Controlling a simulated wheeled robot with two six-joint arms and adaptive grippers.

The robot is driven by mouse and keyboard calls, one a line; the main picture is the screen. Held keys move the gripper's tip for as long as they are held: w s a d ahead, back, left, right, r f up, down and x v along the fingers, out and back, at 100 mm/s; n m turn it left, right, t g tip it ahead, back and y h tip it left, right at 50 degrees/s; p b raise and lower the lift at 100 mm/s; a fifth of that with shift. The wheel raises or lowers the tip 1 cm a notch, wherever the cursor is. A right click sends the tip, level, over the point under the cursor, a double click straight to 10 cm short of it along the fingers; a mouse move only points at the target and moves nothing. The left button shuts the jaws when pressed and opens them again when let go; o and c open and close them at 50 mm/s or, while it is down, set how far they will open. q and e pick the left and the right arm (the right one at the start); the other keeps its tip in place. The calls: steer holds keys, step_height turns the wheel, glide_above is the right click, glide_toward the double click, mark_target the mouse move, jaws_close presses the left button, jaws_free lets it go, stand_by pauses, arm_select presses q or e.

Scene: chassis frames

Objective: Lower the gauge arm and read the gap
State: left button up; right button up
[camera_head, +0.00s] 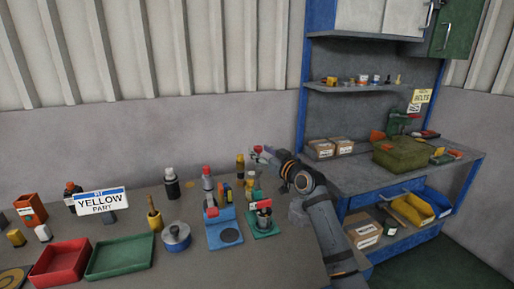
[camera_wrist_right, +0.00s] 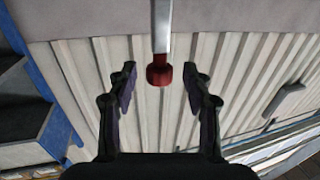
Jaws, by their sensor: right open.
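My right gripper (camera_head: 262,153) is at the end of the arm over the right part of the bench, above a green-based device (camera_head: 266,228). In the right wrist view the gripper (camera_wrist_right: 160,85) is open, with one finger on each side of a red knob (camera_wrist_right: 159,75). The knob ends a grey metal bar (camera_wrist_right: 162,30), which looks like the gauge arm, and gaps show between knob and fingers. In the head view a red spot (camera_head: 257,149) shows at the fingertips. No gap reading is legible.
Bottles, a lidded pot (camera_head: 176,238), a red tray (camera_head: 60,263) and a green tray (camera_head: 121,257) occupy the bench to the left. A blue-framed workstation (camera_head: 400,172) with bins and boxes is at the right.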

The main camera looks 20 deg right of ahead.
steer(key=shift+x, duration=0.9)
steer(key=shift+w+r, duration=0.1)
steer(key=shift+w, duration=0.2)
steer(key=shift+a, duration=0.1)
steer(key=c, duration=0.7)
jaws_close()
arm_select(q)
steer(key=shift+w+a+r, duration=0.3)
steer(key=shift+w+r, duration=0.05)
steer(key=shift+w, duration=0.2)
